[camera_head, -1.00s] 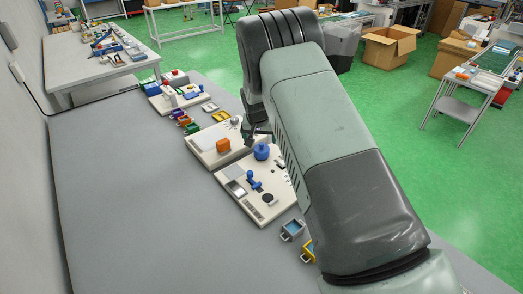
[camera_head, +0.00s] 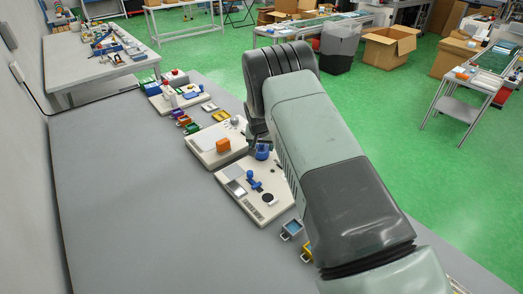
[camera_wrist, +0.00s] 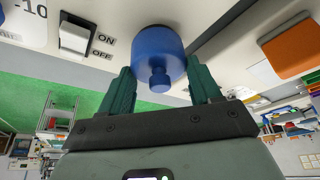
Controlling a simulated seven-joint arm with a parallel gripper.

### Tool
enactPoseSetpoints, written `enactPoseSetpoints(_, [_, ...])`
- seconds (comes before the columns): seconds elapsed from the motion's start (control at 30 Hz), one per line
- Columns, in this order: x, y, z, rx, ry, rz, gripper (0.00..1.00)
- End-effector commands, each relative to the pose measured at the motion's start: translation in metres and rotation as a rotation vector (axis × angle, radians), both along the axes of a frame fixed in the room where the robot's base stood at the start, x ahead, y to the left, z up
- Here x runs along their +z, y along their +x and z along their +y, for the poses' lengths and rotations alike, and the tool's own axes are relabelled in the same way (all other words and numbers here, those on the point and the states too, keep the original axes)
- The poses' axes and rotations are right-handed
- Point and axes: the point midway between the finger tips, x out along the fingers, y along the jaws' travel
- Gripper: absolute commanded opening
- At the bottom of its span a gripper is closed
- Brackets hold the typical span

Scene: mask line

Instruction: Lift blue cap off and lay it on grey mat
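The blue cap (camera_head: 262,152), a round cylinder with a small knob, stands on the far edge of the near cream board (camera_head: 281,204). In the wrist view the blue cap (camera_wrist: 158,50) sits between the two green fingers of my gripper (camera_wrist: 160,75). The fingers are open, one on each side, with narrow gaps visible beside the cap. In the head view my gripper is mostly hidden behind my arm, just above the cap.
The neighbouring board (camera_head: 197,154) carries an orange block (camera_head: 223,146). A blue lever (camera_head: 253,179) stands on the near board. The left of the grey table (camera_head: 120,210) is clear.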

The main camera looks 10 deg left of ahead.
Motion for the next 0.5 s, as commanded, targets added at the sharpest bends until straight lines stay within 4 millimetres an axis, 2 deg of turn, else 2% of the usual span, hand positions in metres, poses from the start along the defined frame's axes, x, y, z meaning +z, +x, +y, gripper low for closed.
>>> enactPoseSetpoints(0.03, [0.0,0.0,0.0,0.0,0.0,0.0,0.42])
enactPoseSetpoints(0.1, [0.0,0.0,0.0,0.0,0.0,0.0,0.34])
enactPoseSetpoints(0.33, [0.002,0.0,0.0,0.0,0.001,-0.001,0.34])
enactPoseSetpoints(0.5, [0.024,0.001,0.001,0.0,0.002,-0.004,0.34])
